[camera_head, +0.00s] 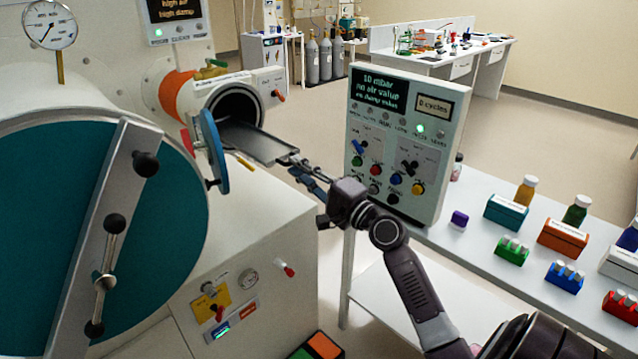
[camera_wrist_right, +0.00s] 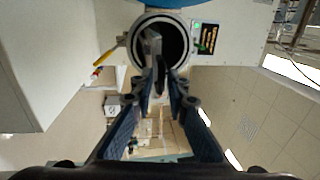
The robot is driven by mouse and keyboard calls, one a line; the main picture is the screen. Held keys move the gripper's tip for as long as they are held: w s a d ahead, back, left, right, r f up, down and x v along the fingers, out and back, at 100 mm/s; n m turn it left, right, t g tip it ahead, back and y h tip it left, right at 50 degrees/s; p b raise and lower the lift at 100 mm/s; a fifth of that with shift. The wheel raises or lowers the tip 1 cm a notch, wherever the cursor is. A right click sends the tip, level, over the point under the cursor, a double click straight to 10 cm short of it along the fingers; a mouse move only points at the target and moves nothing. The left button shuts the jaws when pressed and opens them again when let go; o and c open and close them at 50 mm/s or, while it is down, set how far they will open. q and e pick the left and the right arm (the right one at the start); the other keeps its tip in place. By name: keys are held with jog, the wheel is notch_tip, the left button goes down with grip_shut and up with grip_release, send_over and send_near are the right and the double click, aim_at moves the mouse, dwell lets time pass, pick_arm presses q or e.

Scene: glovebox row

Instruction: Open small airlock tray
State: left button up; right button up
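The small airlock (camera_head: 262,84) is a short white cylinder with a round dark opening, and its round blue door (camera_head: 212,150) stands swung aside at the left. The flat grey airlock tray (camera_head: 262,143) sticks well out of the opening. My right gripper (camera_head: 298,166) is at the tray's outer end, its fingers closed around the handle there. In the right wrist view the gripper (camera_wrist_right: 160,84) points at the airlock opening (camera_wrist_right: 174,38), with the tray (camera_wrist_right: 153,44) seen nearly edge-on; the fingers hide much of the handle. My left gripper is not in view.
A control panel (camera_head: 405,140) stands close to the right of my right arm on a white table (camera_head: 480,215) with bottles and coloured boxes. The large teal airlock door (camera_head: 60,240) is at the left. Open floor lies between cabinet and table.

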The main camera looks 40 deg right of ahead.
jog(key=s+f, duration=0.1)
jog(key=s, duration=0.8)
jog(key=shift+d+f, duration=0.2)
jog(key=shift+d, duration=0.1)
notch_tip(320, 180, down, 32)
jog(key=n+g+h, duration=0.2)
jog(key=g, duration=0.5)
jog(key=s+a+f+n+g, duration=0.2)
jog(key=s+a+f, duration=0.15)
jog(key=f, duration=0.35)
jog(key=s+a+f+n+g, duration=0.1)
jog(key=s+a+f+n, duration=0.1)
jog(key=s+f, duration=0.4)
jog(key=s+a+f+n+g, duration=0.1)
jog(key=s+a+f+g, duration=0.15)
jog(key=f, duration=0.65)
jog(key=s+a+f+n+g, duration=0.2)
jog(key=s+a+f+n, duration=0.2)
jog(key=s, duration=0.6)
jog(key=s+a+f+n+g, duration=0.2)
jog(key=s+a+f+n, duration=0.2)
jog(key=s+f, duration=0.3)
jog(key=s+a+f+n+g, duration=0.2)
jog(key=s+a+f+n, duration=0.2)
jog(key=s, duration=1.1)
notch_tip(320, 180, down, 3)
jog(key=shift+r+n, duration=0.2)
jog(key=shift+n, duration=0.2)
